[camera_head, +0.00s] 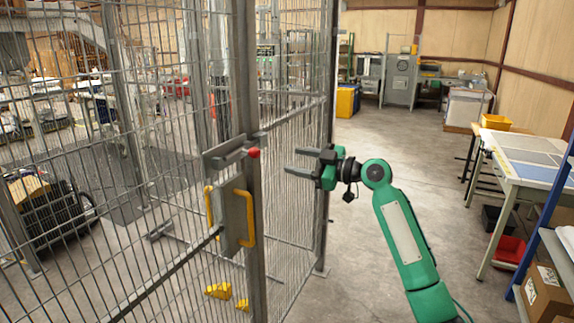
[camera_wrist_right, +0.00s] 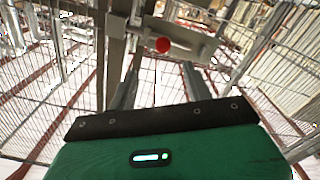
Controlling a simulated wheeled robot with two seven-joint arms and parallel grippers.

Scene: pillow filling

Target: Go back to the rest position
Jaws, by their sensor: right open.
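My right gripper (camera_head: 290,161) is open and empty, at the end of my green right arm in the head view. Its fingers point left toward the cage door latch (camera_head: 228,156), which has a red knob (camera_head: 254,153). The fingertips look a short way right of the knob, apart from it. In the right wrist view the red knob (camera_wrist_right: 163,45) shows ahead, above and between the two dark fingers (camera_wrist_right: 158,80), with nothing held. My left gripper is not in view.
A wire mesh fence (camera_head: 100,170) with a metal post and yellow handles (camera_head: 249,218) fills the left. A work table (camera_head: 530,155) and a cardboard box (camera_head: 546,292) stand at the right. The floor (camera_head: 370,150) beyond my right arm is clear.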

